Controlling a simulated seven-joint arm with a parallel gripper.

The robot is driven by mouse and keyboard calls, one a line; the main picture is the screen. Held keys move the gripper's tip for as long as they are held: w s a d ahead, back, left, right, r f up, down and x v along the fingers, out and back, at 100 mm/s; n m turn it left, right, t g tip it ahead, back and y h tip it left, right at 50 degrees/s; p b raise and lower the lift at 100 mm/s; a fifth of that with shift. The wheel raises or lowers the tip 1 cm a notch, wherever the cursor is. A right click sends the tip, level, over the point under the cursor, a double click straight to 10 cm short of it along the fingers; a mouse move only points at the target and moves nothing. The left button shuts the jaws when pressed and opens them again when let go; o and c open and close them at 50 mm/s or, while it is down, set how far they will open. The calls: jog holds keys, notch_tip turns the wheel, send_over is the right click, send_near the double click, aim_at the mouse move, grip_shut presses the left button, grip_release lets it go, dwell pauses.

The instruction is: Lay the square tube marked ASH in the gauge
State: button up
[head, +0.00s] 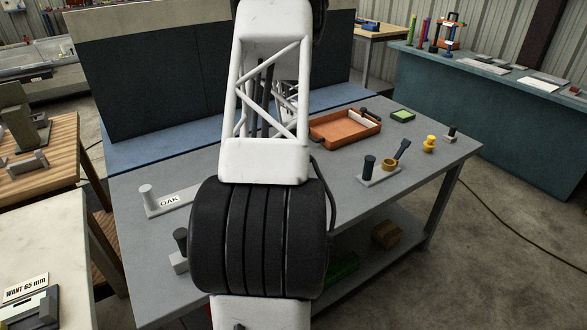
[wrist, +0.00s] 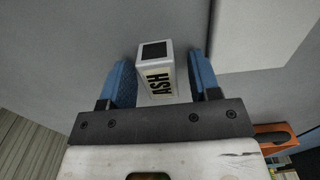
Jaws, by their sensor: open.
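The square tube marked ASH (wrist: 170,64) shows in the wrist view. It is pale, with black ASH lettering on one side and a dark square end. My gripper (wrist: 161,76) is open, with one blue finger pad on each side of the tube. Whether either pad touches it I cannot tell. In the head view my arm hides the tube and the gripper. A grey metal device (head: 32,310), perhaps the gauge, is partly in view at the lower left on a pale bench. A sign (head: 26,288) reading WANT 65 mm stands behind it.
On the grey table (head: 140,270) are a plate labelled OAK (head: 169,201) with a peg, an orange tray (head: 346,141), a holder with a dark peg (head: 378,178) and a yellow piece (head: 429,144). A dark panel (head: 160,90) stands behind. A floor gap separates the pale bench from the table.

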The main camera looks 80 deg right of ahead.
jog(key=shift+r, duration=0.2)
notch_tip(320, 180, up, 12)
dwell(0.6)
jog(key=shift+o, duration=0.4)
jog(key=shift+f, duration=0.15)
jog(key=f, duration=0.4)
jog(key=shift+s+d, duration=0.35)
jog(key=shift+d, duration=0.05)
jog(key=shift+f, duration=0.1)
jog(key=shift+f, duration=1.25)
